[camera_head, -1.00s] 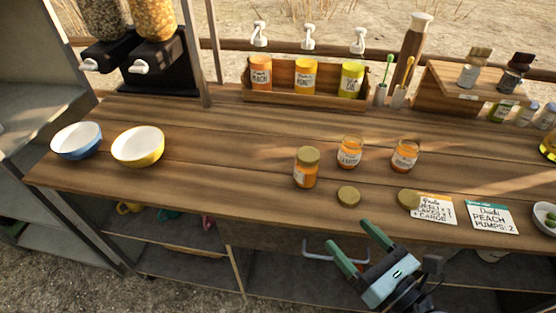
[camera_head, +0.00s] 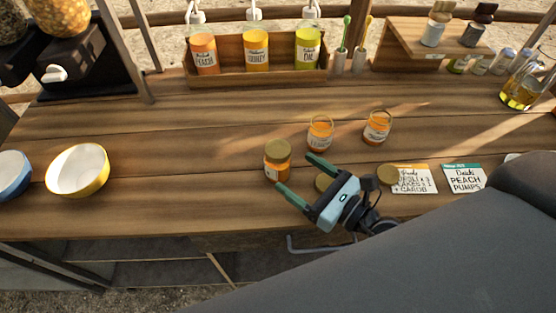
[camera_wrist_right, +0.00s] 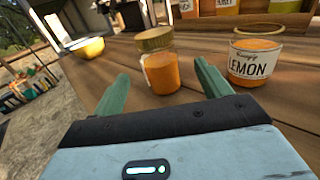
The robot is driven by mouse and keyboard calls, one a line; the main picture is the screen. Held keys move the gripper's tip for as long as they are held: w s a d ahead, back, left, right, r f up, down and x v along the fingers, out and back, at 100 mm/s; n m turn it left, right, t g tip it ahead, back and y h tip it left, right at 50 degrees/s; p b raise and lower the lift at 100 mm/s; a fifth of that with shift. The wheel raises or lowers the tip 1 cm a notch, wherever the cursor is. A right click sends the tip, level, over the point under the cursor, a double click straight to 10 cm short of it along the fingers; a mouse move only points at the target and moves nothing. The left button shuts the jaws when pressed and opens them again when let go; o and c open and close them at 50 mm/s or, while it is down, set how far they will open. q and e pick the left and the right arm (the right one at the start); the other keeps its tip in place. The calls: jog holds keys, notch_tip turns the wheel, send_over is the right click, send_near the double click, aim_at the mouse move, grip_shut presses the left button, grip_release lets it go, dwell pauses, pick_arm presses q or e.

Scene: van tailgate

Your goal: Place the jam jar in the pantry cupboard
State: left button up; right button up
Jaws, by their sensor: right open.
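An orange jam jar (camera_head: 278,166) with a gold lid stands upright and closed on the wooden counter (camera_head: 200,190). It also shows in the wrist view (camera_wrist_right: 163,72), between my right fingers in the picture. My right gripper (camera_head: 294,172) is open and empty, with its fingertips just short of the jar on its right side. Two lidless orange jars, one (camera_head: 320,138) behind the gripper and another (camera_head: 377,130) farther right, stand nearby. I cannot tell which part is the pantry cupboard; open compartments (camera_head: 170,272) show under the counter. My left gripper is out of view.
A yellow bowl (camera_head: 78,170) is left. A pump-bottle rack (camera_head: 230,75) stands behind. My arm covers the lower right.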

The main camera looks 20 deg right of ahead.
aim_at(288, 165)
jog(key=shift+x, duration=0.85)
jog(key=shift+w+a+r, duration=0.15)
jog(key=shift+w+r, duration=0.05)
jog(key=shift+w, duration=0.05)
jog(key=p+x, duration=0.1)
jog(key=x, duration=0.2)
jog(key=shift+w+a+r, duration=0.1)
jog(key=shift+w+r, duration=0.05)
jog(key=shift+w, duration=0.1)
jog(key=shift+w+a, duration=0.25)
jog(key=shift+w, duration=0.15)
jog(key=shift+c, duration=0.7)
jog(key=c, duration=1.1)
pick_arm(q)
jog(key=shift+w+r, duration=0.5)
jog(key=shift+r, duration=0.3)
